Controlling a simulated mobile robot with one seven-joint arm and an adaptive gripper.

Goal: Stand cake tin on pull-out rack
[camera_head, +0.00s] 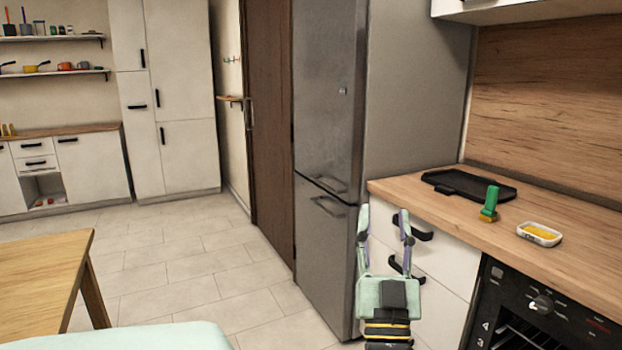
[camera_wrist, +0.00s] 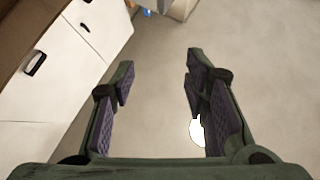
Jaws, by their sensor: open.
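I cannot make out a cake tin for certain in either view. A flat black tray-like item with a short handle (camera_head: 468,186) lies on the wooden counter; I cannot tell whether it is the tin. No pulled-out rack shows. My gripper (camera_head: 384,213) is open and empty, in front of the white drawers, left of the counter's front edge. In the wrist view, my gripper (camera_wrist: 160,72) has its two fingers wide apart with only pale floor between them.
A green-handled brush (camera_head: 489,204) and a white dish with a yellow item (camera_head: 539,234) stand on the counter (camera_head: 585,255). A black oven (camera_head: 540,310) is below. A grey fridge (camera_head: 327,130) stands behind my gripper. A wooden table (camera_head: 40,265) is at left; the floor between is clear.

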